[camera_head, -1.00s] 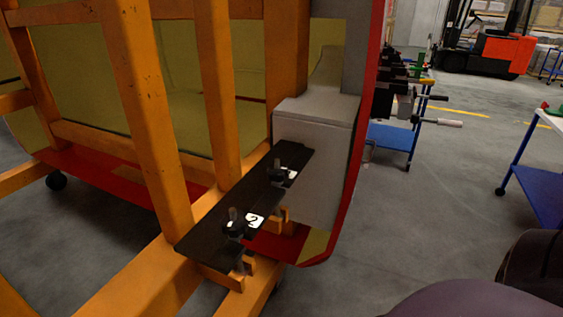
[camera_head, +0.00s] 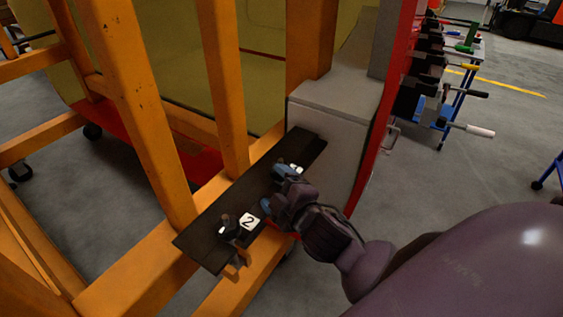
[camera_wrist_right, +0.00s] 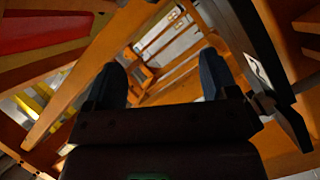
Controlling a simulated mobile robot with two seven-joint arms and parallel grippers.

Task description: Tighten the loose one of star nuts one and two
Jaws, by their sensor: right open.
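A black plate (camera_head: 302,146) lies on the orange frame. Dark star nut two (camera_head: 226,226) stands at its near end, beside a white label marked 2 (camera_head: 249,221). Star nut one, at the far end, is mostly hidden by my right gripper; a bit of white shows there. My right gripper (camera_head: 275,188) is open over the plate, its blue fingertips apart near the far nut. In the right wrist view the two fingers (camera_wrist_right: 163,80) are spread with nothing seen between them, and the label (camera_wrist_right: 258,70) is to their right. My left gripper is out of view.
Orange frame beams (camera_head: 135,105) rise close left of the plate. A blue trolley with clamps (camera_head: 448,105) is farther right. Grey floor is clear between.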

